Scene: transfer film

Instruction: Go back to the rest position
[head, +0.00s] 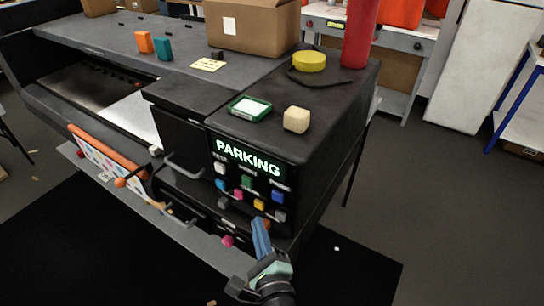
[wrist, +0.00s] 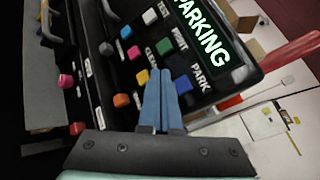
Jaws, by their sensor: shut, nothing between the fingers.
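My gripper (head: 261,238) is at the lower middle of the head view, in front of the dark machine's button panel. Its blue fingers are together with nothing between them. In the wrist view my gripper (wrist: 160,95) points at the panel, its closed fingers overlapping the area near the blue and yellow buttons. I cannot tell whether the fingertips touch the panel. The panel has a lit green PARKING sign (head: 247,157), which also shows in the wrist view (wrist: 202,33). Coloured buttons in rows lie below it, including a blue button (head: 277,196) and a yellow button (head: 259,204).
A cardboard box (head: 250,25) stands behind. Handles (head: 184,165) project at the left. Floor right of the machine is clear.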

